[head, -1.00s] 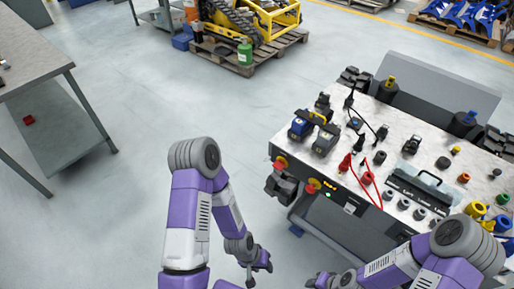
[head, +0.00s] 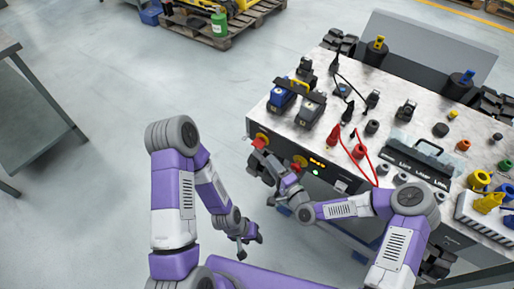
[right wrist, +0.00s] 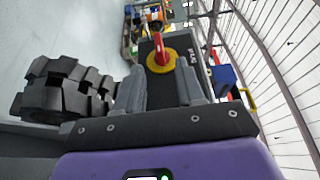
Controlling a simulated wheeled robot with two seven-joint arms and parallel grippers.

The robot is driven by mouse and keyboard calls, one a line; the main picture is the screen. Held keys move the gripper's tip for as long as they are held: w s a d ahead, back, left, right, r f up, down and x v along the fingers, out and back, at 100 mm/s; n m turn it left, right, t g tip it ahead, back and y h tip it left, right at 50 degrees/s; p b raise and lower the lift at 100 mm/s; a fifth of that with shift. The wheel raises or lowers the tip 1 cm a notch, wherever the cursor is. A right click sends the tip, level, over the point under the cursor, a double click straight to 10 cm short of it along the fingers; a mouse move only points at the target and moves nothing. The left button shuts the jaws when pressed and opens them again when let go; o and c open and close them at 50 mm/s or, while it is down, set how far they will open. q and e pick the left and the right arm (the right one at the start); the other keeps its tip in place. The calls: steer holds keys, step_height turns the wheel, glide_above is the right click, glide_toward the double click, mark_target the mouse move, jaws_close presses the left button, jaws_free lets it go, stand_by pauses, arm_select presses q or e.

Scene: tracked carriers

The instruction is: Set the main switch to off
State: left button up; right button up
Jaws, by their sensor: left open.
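The main switch is a red handle on a round yellow plate, on a dark panel at the carrier's left front. In the head view the switch (head: 262,139) is partly covered by my right gripper (head: 257,165). In the right wrist view the red handle (right wrist: 158,46) points up the picture, just beyond the fingertips. The right gripper's fingers (right wrist: 161,80) are apart, one on each side of the handle's line, with nothing clearly between them. My left gripper (head: 246,245) is open and empty, low over the floor, away from the carrier.
The carrier's top (head: 325,135) bears black and blue blocks, cables and coloured caps. A second red-and-yellow control (head: 300,161) is beside the switch. A black treaded track (right wrist: 62,90) is close at left in the wrist view. A grey table (head: 35,115) stands at left; floor between is clear.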

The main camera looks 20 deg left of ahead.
mark_target(257, 144)
steer(key=b+x, duration=0.2)
steer(key=x, duration=0.8)
steer(key=shift+w+a, duration=0.1)
steer(key=shift+w, duration=0.05)
jaws_close()
